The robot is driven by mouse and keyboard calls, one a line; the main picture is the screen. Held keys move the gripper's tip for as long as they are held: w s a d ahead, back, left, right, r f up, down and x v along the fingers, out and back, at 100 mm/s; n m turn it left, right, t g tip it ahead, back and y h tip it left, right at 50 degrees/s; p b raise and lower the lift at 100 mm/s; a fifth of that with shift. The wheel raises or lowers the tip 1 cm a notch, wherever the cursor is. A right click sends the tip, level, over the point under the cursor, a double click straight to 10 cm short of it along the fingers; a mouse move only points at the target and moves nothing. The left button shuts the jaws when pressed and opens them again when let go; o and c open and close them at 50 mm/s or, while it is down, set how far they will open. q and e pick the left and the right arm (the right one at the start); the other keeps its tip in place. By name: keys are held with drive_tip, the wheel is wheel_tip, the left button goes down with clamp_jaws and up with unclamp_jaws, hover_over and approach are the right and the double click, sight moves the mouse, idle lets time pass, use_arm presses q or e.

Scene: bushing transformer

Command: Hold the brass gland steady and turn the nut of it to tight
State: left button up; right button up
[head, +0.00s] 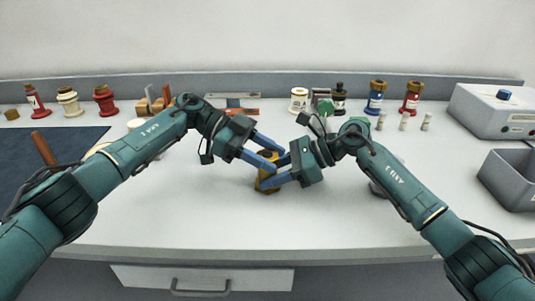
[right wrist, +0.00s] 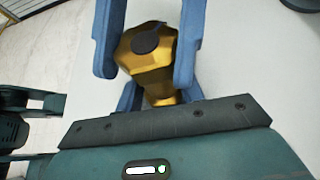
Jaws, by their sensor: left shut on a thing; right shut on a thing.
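The brass gland (head: 265,186) stands upright on the bench top in the middle of the head view, partly hidden by both grippers. Its gold hex nut (right wrist: 135,58) with a dark round cap fills the upper middle of the right wrist view. The narrower gland body shows below the nut. My left gripper (head: 269,158) comes in from the left, shut on the nut, with a blue finger on each side. My right gripper (head: 273,177) comes in from the right, lower down, shut on the gland body. Its fingertips are partly hidden in the right wrist view.
Several red, white and blue bushings (head: 376,96) stand along the back. A grey bin (head: 512,178) and a white box (head: 494,110) are at right. A dark mat (head: 60,146) lies at left. The front bench top is clear.

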use_arm(q)
drive_tip(key=shift+s+f+m+g+y, duration=0.1)
drive_tip(key=shift+m+g+y, duration=0.2)
drive_tip(key=shift+m+g, duration=0.35)
drive_tip(key=o, duration=1)
drive_tip(key=shift+n+t, duration=0.25)
drive_tip(key=n+t+h, duration=0.1)
drive_tip(key=n+t, duration=0.4)
drive_tip(key=t, duration=0.1)
drive_tip(key=shift+n, duration=0.3)
drive_tip(key=w+v, duration=0.1)
drive_tip(key=v, duration=1.1)
drive_tip(key=w+r+m+t+h, duration=0.1)
drive_tip(key=w+r+m+h, duration=0.1)
drive_tip(key=r, duration=0.9)
drive_tip(key=w+r+m+t+h, duration=0.2)
drive_tip(key=r, duration=1)
drive_tip(key=shift+w+m, duration=0.2)
drive_tip(key=shift+m, duration=0.2)
drive_tip(key=shift+d, duration=0.15)
